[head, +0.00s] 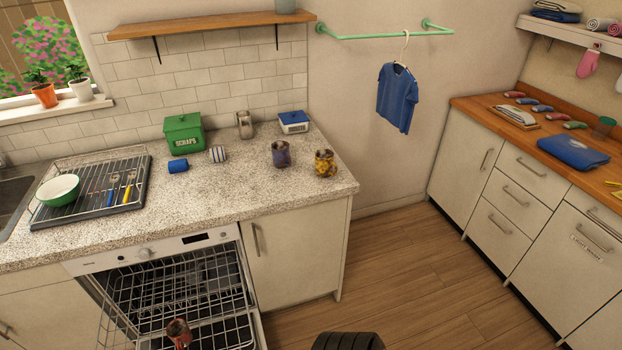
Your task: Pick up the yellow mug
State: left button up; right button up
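A yellow mug (325,163) with dark patches stands upright on the speckled counter (262,188), near its right end, in the head view. A purple-blue mug (281,154) stands just to its left, with a small gap between them. Neither of my grippers shows in the head view.
A blue cup (178,166), a striped cup (218,154), a green scraps bin (184,134) and a blue-white scale (293,122) are on the counter. A dish rack (96,190) is at left. Below, the dishwasher (150,255) is open, with a reddish mug (179,333) inside. Floor at right is clear.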

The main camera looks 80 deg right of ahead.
aim_at(327, 166)
jog(key=i, duration=0.3)
jog(key=z, duration=0.9)
